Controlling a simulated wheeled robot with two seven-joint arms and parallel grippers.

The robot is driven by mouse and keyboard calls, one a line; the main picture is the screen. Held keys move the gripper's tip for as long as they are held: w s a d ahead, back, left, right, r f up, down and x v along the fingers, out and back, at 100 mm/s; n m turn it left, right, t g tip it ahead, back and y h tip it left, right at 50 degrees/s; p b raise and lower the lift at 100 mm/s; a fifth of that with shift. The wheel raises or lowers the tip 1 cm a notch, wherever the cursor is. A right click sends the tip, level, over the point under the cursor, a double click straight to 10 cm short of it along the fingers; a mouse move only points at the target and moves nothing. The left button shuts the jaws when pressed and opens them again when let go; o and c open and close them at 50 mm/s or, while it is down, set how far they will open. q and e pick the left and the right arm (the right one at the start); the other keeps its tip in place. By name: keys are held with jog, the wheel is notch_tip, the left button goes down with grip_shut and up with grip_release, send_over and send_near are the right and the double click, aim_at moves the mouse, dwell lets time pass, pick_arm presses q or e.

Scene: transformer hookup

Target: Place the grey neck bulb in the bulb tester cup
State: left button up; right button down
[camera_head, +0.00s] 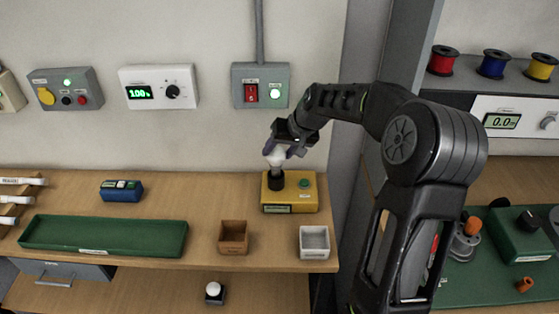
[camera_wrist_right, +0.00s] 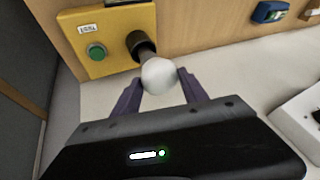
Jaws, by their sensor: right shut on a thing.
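The grey neck bulb (camera_wrist_right: 159,76) has a white globe, and my right gripper (camera_wrist_right: 158,88) is shut on it with a purple finger on each side. In the head view the bulb (camera_head: 276,157) is upright with its neck down, right at the black cup (camera_head: 276,180) of the yellow bulb tester (camera_head: 302,190). In the right wrist view the neck meets the cup's mouth (camera_wrist_right: 140,42); how deep it sits I cannot tell. My right gripper (camera_head: 279,150) is above the tester in the head view. My left gripper is not in view.
A brown box (camera_head: 233,238) and a white box (camera_head: 314,242) stand in front of the tester. A green tray (camera_head: 103,235) and a blue device (camera_head: 121,191) are to the left. A second bulb (camera_head: 213,290) stands on the lower shelf. A switch box (camera_head: 260,86) hangs on the wall behind.

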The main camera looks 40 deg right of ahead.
aim_at(283, 158)
jog(key=shift+f, duration=0.1)
notch_tip(283, 158, down, 3)
jog(key=shift+f+p, duration=0.1)
jog(key=shift+p, duration=0.2)
jog(key=shift+f, duration=0.2)
jog(key=shift+f+b, duration=0.2)
jog(key=shift+b, duration=0.1)
jog(key=c, duration=0.6)
grip_release()
jog(key=shift+r, duration=0.1)
